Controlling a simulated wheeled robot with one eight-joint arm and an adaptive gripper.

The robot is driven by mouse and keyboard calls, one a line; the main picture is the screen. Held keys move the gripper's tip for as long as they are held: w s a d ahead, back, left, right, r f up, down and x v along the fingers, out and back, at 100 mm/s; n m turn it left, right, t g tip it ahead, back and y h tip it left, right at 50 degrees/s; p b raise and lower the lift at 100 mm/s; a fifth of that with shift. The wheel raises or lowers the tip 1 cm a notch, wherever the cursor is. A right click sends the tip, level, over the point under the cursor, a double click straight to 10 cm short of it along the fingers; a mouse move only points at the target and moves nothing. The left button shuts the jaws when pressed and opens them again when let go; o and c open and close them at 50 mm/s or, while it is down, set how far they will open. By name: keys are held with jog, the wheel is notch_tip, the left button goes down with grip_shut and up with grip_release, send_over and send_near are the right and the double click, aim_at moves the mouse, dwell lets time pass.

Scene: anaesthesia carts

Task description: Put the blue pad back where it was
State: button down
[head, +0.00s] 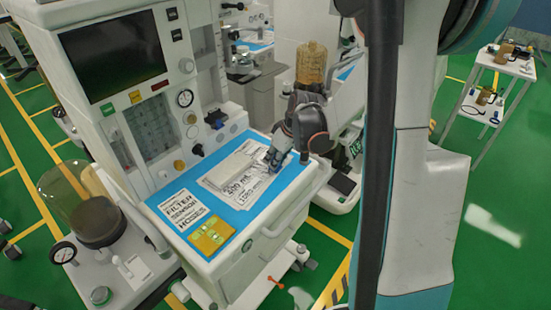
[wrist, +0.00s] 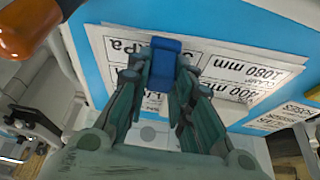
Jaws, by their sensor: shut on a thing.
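The blue pad (wrist: 165,60) is a small block between the two fingertips of my gripper (wrist: 160,78) in the wrist view. The fingers are shut on it, and its far end sticks out past the tips. Behind it are printed white sheets on the blue worktop; I cannot tell whether the pad touches them. In the head view my gripper (head: 273,158) points down over the right end of the worktop (head: 262,213), beside the printed sheets (head: 254,187). The pad is not clearly visible there.
The anaesthesia cart (head: 150,70) rises behind the worktop with a dark screen (head: 113,55) and dials. A yellow card (head: 211,236) lies near the front. An orange rounded part (wrist: 25,25) shows in the wrist view.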

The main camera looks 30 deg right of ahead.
jog(key=shift+f, duration=0.2)
jog(key=c, duration=1.4)
grip_release()
jog(key=shift+r, duration=0.1)
jog(key=p+v, duration=0.4)
jog(key=v, duration=0.8)
jog(key=shift+w+r, duration=0.1)
jog(key=shift+r, duration=0.05)
